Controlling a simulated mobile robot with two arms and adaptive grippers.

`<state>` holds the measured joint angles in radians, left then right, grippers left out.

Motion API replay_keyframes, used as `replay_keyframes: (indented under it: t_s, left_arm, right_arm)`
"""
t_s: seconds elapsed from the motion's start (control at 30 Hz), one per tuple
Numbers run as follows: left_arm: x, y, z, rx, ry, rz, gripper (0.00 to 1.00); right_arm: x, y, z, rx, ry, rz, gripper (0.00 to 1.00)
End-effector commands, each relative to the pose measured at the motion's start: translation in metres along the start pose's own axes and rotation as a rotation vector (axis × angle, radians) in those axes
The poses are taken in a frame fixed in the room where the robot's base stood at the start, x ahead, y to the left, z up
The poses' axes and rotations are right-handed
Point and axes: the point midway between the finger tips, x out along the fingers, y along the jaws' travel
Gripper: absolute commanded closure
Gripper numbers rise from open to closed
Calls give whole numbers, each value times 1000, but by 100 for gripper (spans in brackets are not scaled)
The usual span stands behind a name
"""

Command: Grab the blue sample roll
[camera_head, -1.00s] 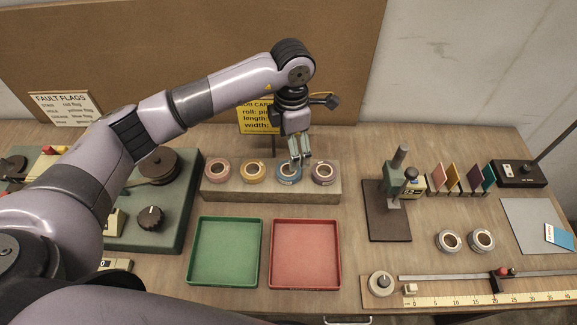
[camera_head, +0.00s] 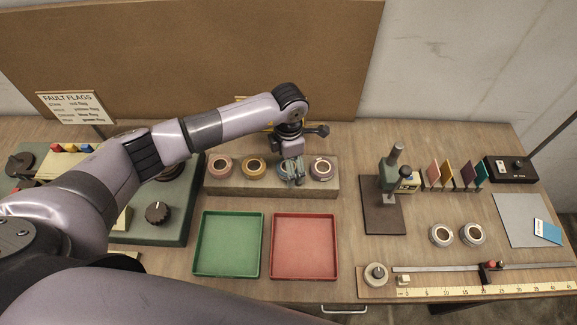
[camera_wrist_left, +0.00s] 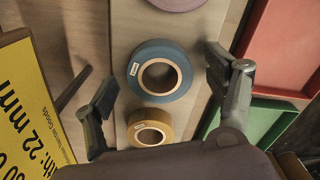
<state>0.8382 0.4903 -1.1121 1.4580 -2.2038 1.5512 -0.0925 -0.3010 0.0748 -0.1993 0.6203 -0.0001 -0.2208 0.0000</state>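The blue roll (camera_wrist_left: 160,50) lies on the rack between my left gripper's fingers in the left wrist view, with a gap on each side. My left gripper (camera_wrist_left: 164,100) is open, fingers spread wide. In the head view my left gripper (camera_head: 292,178) points down over the rack and hides most of the blue roll. My right gripper is not in view.
The rack (camera_head: 270,190) also holds a pink roll (camera_head: 211,168), a yellow roll (camera_head: 245,172) and a mauve roll (camera_head: 321,178) beside the blue one. A green tray (camera_head: 228,274) and a red tray (camera_head: 304,275) lie in front. A stand (camera_head: 382,222) is to the right.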

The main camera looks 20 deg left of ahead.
Motion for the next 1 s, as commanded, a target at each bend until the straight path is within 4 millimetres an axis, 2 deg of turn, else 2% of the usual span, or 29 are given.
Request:
replay_keyframes:
  t_s: [0.07,0.67,1.0]
  left_arm:
    - [0,0,0,0,0,0,28]
    - [-1,0,0,-1,0,0,68]
    - [-4,1,0,-1,-2,1,70]
  right_arm:
    - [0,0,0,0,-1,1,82]
    - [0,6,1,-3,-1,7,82]
    - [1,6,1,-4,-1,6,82]
